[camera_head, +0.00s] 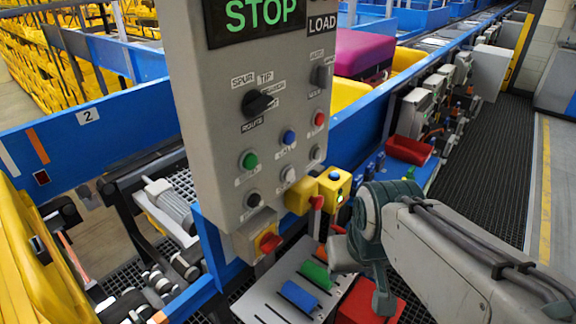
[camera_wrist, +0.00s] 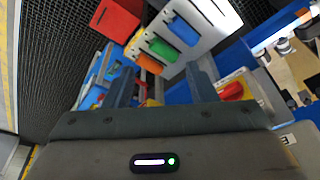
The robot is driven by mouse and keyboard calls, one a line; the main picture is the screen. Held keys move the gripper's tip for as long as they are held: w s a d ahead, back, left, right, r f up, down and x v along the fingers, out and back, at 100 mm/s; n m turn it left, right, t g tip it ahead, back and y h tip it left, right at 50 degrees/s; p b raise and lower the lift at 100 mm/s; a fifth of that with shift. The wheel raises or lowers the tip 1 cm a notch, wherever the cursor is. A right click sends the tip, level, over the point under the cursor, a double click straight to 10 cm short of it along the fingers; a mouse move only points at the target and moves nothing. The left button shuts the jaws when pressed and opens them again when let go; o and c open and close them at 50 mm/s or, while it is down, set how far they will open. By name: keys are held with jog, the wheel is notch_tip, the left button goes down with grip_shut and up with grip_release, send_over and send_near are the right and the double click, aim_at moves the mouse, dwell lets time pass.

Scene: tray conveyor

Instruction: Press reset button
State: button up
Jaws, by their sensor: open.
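The grey control panel (camera_head: 225,130) stands upright beside the conveyor. It carries a green button (camera_head: 248,161), a blue button (camera_head: 288,137), a red button (camera_head: 319,118), pale buttons and black knobs. The small labels are too blurred to tell which one is reset. A yellow box with a blue button (camera_head: 334,177) sticks out at the panel's lower right. My gripper (camera_head: 362,278) is open, pointing down to the lower right of the panel, apart from the buttons. In the wrist view its two fingers (camera_wrist: 160,78) are spread, with no panel buttons clearly visible between them.
A red rotary switch (camera_head: 267,240) sits below the panel; it also shows in the wrist view (camera_wrist: 232,91). A pale sloping plate (camera_head: 258,303) holds blue, green and orange items, close to my gripper. A red box (camera_head: 370,303) stands beside it. Dark grating floor lies right of the conveyor.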

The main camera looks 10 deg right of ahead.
grip_shut()
dwell(1.5)
